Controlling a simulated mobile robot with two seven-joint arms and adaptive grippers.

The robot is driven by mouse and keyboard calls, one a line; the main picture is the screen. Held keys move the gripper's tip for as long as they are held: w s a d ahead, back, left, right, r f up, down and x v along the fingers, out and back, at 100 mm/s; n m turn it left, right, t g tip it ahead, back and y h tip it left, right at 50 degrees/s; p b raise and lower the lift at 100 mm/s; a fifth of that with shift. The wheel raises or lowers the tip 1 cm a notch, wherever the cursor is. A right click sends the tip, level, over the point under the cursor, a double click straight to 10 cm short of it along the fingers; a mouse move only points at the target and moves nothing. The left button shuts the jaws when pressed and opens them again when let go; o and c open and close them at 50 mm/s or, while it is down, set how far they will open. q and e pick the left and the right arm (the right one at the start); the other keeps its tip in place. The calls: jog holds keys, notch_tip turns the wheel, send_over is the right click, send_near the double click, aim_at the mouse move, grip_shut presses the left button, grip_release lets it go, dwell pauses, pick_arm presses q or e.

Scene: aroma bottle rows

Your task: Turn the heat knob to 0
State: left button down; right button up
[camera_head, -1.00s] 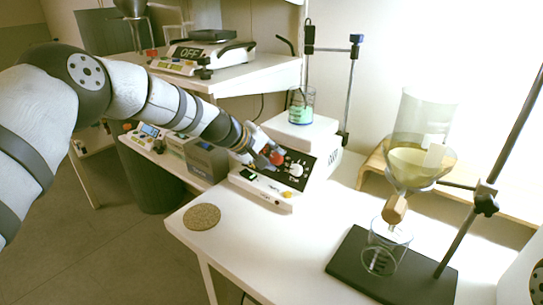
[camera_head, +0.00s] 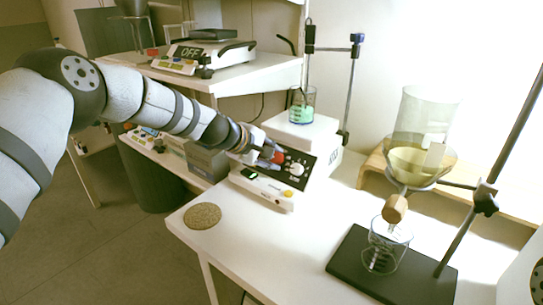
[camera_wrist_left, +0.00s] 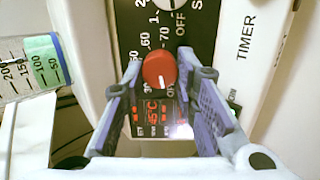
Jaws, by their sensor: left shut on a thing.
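The hot plate (camera_head: 275,190) is a white unit with a dark control panel, standing on the white bench. Its red knob (camera_wrist_left: 160,70) sits on the panel above a lit red display (camera_wrist_left: 158,112) that reads about 45°C. Numbers such as 50, 60 and 70 ring the knob, partly hidden. A white knob (camera_head: 297,169) is beside it. My left gripper (camera_head: 272,157) reaches in from the left, its two fingers (camera_wrist_left: 167,80) on either side of the red knob, shut on it. The knob's pointer mark cannot be made out. My right gripper is not in view.
A beaker of green liquid (camera_head: 302,112) stands on the hot plate, by a stand. A funnel (camera_head: 420,150) over a beaker (camera_head: 385,250) is on a black-based stand at right. A cork mat (camera_head: 202,216) lies at the bench's front left. The front middle is clear.

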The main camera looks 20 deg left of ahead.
pick_arm(q)
jog(key=shift+f, duration=0.1)
jog(key=c, duration=1.3)
grip_release()
jog(key=shift+d, duration=0.1)
jog(key=shift+s+a+r, duration=0.15)
jog(key=shift+a+r, duration=0.05)
jog(key=shift+r, duration=0.1)
jog(key=v, duration=1.1)
jog(key=shift+s, duration=0.25)
